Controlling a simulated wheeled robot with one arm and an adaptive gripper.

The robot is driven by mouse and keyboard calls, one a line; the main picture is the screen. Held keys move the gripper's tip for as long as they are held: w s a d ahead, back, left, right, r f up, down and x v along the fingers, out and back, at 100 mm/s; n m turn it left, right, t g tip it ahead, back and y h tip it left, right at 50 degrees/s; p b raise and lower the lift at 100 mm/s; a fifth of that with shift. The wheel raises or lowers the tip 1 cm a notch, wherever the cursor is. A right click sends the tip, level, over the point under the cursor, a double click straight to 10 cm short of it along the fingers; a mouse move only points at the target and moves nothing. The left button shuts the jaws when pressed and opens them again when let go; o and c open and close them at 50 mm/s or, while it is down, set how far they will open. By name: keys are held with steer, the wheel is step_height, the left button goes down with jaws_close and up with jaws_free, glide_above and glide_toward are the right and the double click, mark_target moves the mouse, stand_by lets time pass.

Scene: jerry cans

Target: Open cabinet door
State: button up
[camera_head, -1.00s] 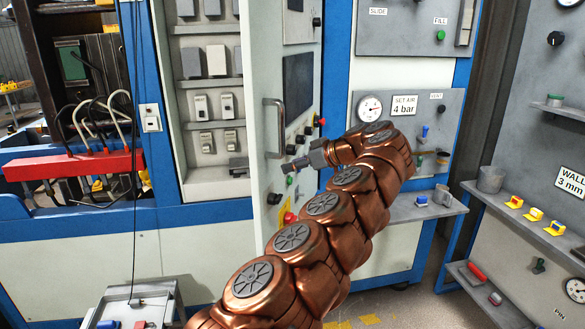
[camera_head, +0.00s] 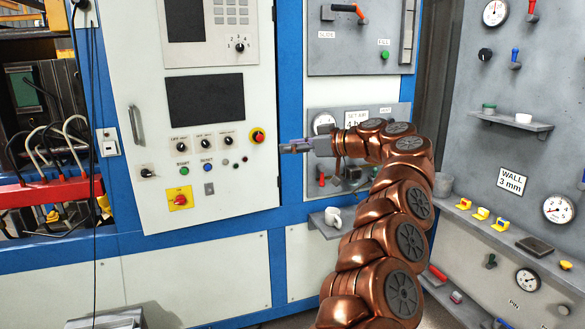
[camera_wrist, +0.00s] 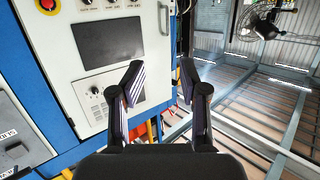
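The cabinet door (camera_head: 150,80) is a pale panel with a dark screen, knobs, buttons and a red stop button. In the head view it looks shut or nearly shut and covers the shelves. Its vertical handle (camera_head: 137,125) is near the left edge. My gripper (camera_head: 284,147) is at the door's right edge, pointing left, well away from the handle. In the wrist view my gripper (camera_wrist: 161,66) is open with nothing between its fingers. The door (camera_wrist: 72,75) shows there behind the left finger, with the handle (camera_wrist: 163,19) near its edge.
A shelf with a white cup (camera_head: 333,217) is under the gauge panel, beside my arm. A grey wall panel (camera_head: 480,150) with shelves and gauges stands to the right. A red bar with cables (camera_head: 50,192) is at the left. A fan (camera_wrist: 262,22) shows in the wrist view.

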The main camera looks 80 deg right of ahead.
step_height(320, 180, down, 6)
steer(key=w+g+y, duration=0.2)
stand_by(0.4)
steer(key=shift+w, duration=0.1)
stand_by(0.4)
